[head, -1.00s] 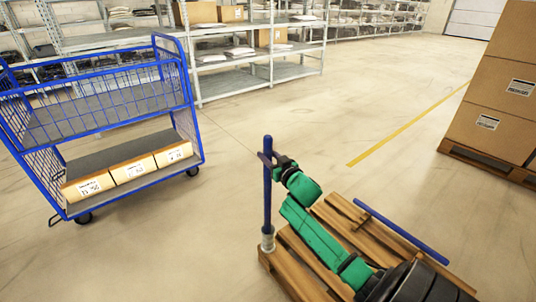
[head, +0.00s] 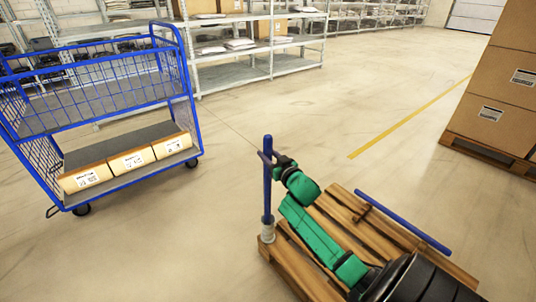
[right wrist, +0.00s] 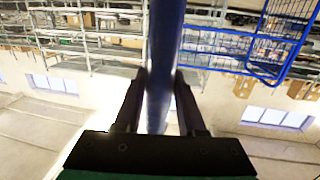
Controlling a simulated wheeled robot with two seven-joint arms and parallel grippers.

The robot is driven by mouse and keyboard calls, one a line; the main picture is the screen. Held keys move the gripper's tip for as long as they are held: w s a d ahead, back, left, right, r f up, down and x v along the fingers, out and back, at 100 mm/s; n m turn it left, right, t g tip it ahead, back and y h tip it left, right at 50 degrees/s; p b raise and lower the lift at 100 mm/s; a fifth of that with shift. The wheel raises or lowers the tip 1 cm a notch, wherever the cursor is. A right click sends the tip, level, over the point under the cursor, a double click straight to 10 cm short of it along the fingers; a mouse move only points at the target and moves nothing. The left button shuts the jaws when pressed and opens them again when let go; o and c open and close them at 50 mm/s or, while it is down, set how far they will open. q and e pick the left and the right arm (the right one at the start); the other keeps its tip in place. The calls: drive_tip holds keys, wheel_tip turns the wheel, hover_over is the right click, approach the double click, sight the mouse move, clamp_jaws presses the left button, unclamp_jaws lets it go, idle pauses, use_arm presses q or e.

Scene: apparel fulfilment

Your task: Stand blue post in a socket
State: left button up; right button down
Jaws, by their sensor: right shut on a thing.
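The right wrist view shows the dark fingers (right wrist: 160,88) on both sides of the post (right wrist: 166,35). A second blue post (head: 402,221) lies along the pallet's far right side. My left gripper is not in view.
A blue wire cart (head: 190,100) with label-fronted bins stands at the left. Stacked cartons (head: 500,125) on a pallet stand at the right. Grey shelving (head: 235,75) lines the back. The floor between is clear, with a yellow line (head: 405,122).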

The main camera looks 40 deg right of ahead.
drive_tip(key=shift+c, duration=2.1)
unclamp_jaws()
drive_tip(key=shift+r, duration=0.1)
drive_tip(key=shift+s, duration=0.1)
drive_tip(key=shift+s+a, duration=0.1)
drive_tip(key=shift+s, duration=0.2)
use_arm(q)
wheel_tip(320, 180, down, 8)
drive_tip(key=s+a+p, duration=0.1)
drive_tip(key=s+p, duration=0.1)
drive_tip(key=p, duration=0.1)
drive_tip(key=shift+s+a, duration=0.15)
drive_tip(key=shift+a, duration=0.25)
use_arm(e)
drive_tip(key=s+a, duration=0.2)
drive_tip(key=s, duration=1.1)
drive_tip(key=shift+s+a+r, duration=0.2)
drive_tip(key=shift+s+r, duration=0.05)
drive_tip(key=shift+r, duration=0.2)
